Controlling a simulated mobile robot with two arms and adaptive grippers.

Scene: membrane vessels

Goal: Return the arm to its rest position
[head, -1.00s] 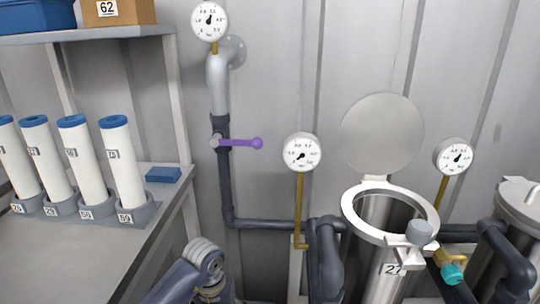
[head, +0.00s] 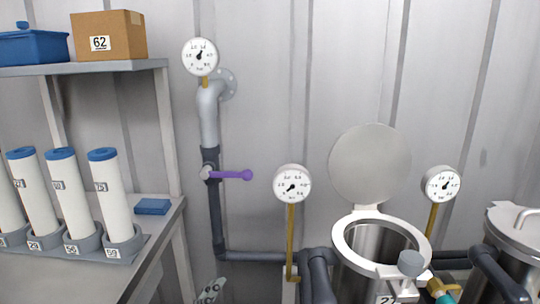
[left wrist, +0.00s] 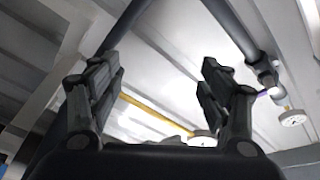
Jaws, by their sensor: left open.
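My left gripper (left wrist: 158,100) is open in the left wrist view, its two dark fingers apart with nothing between them. Behind the fingers are the grey ribbed wall, a dark pipe (left wrist: 235,28) and a yellow gauge stem (left wrist: 150,115). My right gripper is in neither view.
An open vessel (head: 341,236) with a raised round lid (head: 369,165) stands at the right. A purple-handled valve (head: 232,175) is on the wall pipe. A shelf (head: 110,68) bears a box (head: 108,36); white cartridges (head: 112,195) stand on the bench below.

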